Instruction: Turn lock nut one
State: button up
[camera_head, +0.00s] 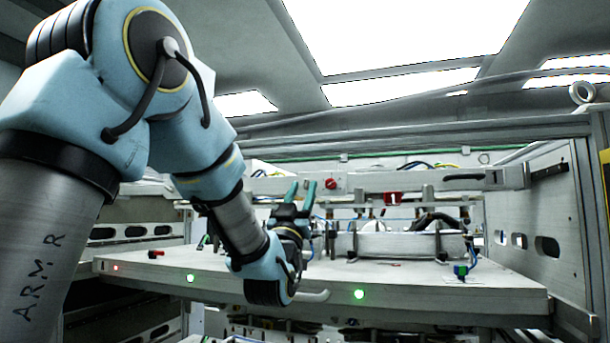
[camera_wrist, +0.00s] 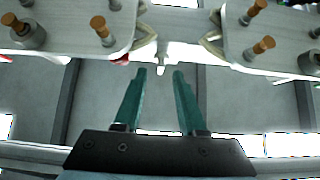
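My gripper (camera_head: 300,187) is raised over the white bench in the head view, its two green fingers pointing up and apart. In the wrist view my gripper (camera_wrist: 159,73) is open, with nothing between its fingertips. A small pale pin-like part (camera_wrist: 162,68) shows just past the fingertips, between two metal plates; I cannot tell its distance. The left plate (camera_wrist: 75,22) and right plate (camera_wrist: 285,30) carry several copper-tipped posts and grey round collars. I cannot tell which part, if any, is lock nut one.
A metal housing (camera_head: 398,244) stands behind my gripper. A crossbar above carries a red knob (camera_head: 330,184) and a red block (camera_head: 392,198). A metal side wall (camera_head: 535,215) bounds the right.

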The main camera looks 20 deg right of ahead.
aim_at(307, 185)
jog(key=shift+p+x, duration=0.4)
jog(key=shift+x, duration=0.9)
jog(key=shift+c, duration=0.3)
grip_shut()
